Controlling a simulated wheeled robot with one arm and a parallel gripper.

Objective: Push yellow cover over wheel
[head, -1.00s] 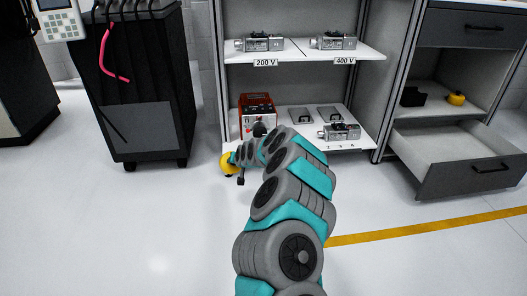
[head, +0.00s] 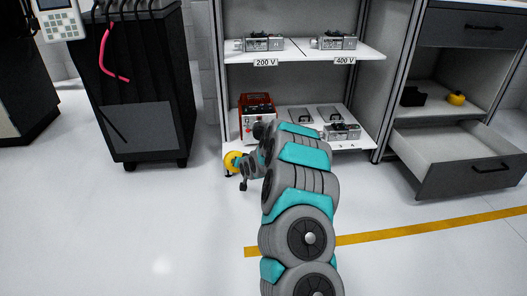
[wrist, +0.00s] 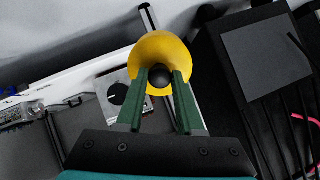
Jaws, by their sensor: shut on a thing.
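The yellow cover (head: 231,161) is a small round cap at the lower front left corner of the shelf rack. In the wrist view the yellow cover (wrist: 160,46) faces me with a black knob (wrist: 160,77) at its middle. My gripper (wrist: 161,78) has its two green fingers shut on that knob; in the head view it is largely hidden behind my arm. A small dark part, perhaps a wheel (head: 228,174), shows just under the cover at the rack's foot. I cannot tell whether the cover touches or covers it.
The rack's lower shelf (head: 351,148) carries a red and white device (head: 257,116) and metal units close to the gripper. A black cart (head: 147,90) stands left. An open drawer (head: 465,168) juts out right, below another yellow cover (head: 455,98). The front floor is clear.

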